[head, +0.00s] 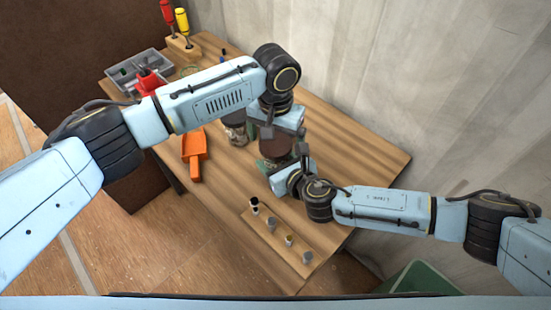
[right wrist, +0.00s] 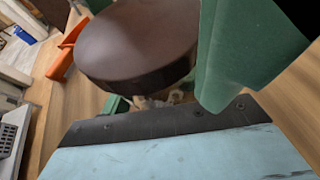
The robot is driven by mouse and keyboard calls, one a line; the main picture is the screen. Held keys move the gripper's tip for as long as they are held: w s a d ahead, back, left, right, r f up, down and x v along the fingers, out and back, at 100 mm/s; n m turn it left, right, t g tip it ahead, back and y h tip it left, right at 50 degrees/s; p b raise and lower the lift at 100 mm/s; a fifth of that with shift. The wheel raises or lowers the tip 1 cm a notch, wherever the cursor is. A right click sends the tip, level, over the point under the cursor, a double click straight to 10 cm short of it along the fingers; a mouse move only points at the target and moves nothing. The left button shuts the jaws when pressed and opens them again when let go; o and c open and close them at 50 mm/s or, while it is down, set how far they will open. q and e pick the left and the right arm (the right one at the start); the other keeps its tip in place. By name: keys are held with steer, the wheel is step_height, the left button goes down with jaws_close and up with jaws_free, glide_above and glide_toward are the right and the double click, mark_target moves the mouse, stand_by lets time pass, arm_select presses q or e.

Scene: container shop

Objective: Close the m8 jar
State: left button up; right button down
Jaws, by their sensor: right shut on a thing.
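A jar with a dark brown round lid (head: 275,143) stands near the middle of the bench. The lid (right wrist: 137,45) fills much of the right wrist view. The jar's body is mostly hidden below it, and I cannot read a label. My right gripper (head: 275,165) is low at the jar, shut on it; its green fingers (right wrist: 165,80) show beside and below the lid. My left gripper (head: 284,140) is directly above the lid, pointing down with its fingers apart. I cannot tell whether it touches the lid. Another glass jar (head: 235,131) stands just left, partly hidden by my left arm.
A wooden strip (head: 280,237) with several small pieces lies in front. A grey divided tray (head: 122,84) and screwdrivers (head: 183,22) are at the back left. A green bin (head: 420,280) stands at lower right. The bench's right side is clear.

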arm_select(q)
steer(key=shift+r, duration=2.3)
steer(key=shift+c, duration=0.3)
steer(key=n, duration=0.3)
steer(key=shift+d+r, duration=0.15)
steer(key=shift+r, duration=0.25)
steer(key=n, duration=0.2)
steer(key=r+n, duration=0.1)
steer(key=n, duration=0.2)
steer(key=r+n, duration=0.1)
steer(key=n, duration=0.4)
steer(key=shift+r+n, duration=0.3)
